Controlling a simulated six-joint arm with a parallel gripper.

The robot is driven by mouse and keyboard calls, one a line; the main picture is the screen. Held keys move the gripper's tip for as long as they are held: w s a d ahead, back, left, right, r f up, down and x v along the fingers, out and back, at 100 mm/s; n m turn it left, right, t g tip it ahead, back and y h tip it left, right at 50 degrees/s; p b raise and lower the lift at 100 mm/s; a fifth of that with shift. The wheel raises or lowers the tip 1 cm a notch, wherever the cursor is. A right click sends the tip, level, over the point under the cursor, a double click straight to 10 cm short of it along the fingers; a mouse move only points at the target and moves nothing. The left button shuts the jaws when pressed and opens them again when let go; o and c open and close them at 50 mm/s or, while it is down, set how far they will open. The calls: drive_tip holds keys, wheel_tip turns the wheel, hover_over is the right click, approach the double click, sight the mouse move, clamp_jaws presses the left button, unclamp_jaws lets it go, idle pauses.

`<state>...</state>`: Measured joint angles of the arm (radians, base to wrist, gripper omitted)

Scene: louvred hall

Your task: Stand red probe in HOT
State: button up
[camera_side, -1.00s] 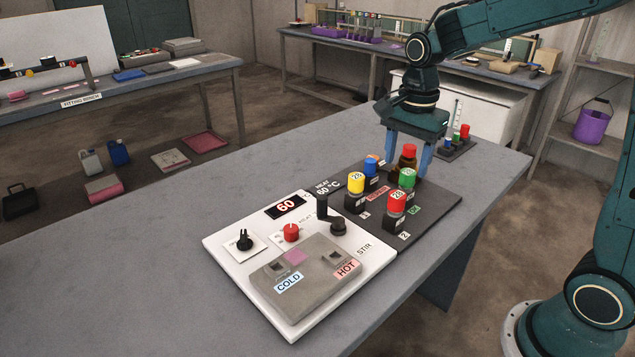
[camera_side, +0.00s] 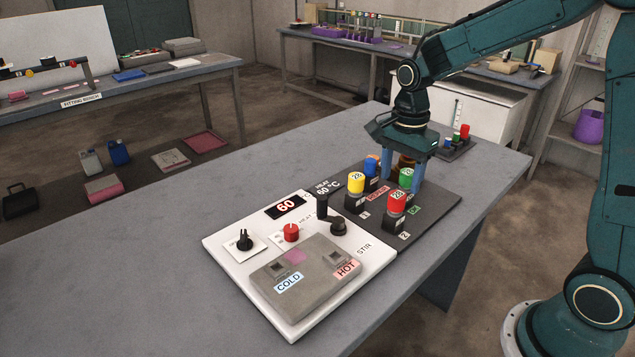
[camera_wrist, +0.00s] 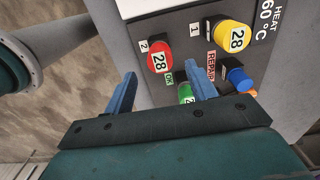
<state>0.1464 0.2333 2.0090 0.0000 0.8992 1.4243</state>
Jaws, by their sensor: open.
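The red probe (camera_side: 397,200), its top reading 28, stands upright in a black holder marked 2 on the dark board. It also shows in the wrist view (camera_wrist: 159,56). HOT is a socket (camera_side: 338,259) in the grey block on the white panel, with a pink label (camera_side: 346,270); nothing stands in it. My gripper (camera_side: 397,178) is open, fingers down, behind the red probe at the far part of the board. In the wrist view its blue fingers (camera_wrist: 162,92) are apart, and the red probe is beyond them, not between them.
The panel has a crank (camera_side: 338,228) and red knob (camera_side: 291,232). COLD's socket (camera_side: 279,268) is empty. The table's left side is clear.

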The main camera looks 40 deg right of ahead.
sight(398, 195)
drive_tip(key=shift+f, duration=3.3)
drive_tip(key=shift+c, duration=0.3)
clamp_jaws()
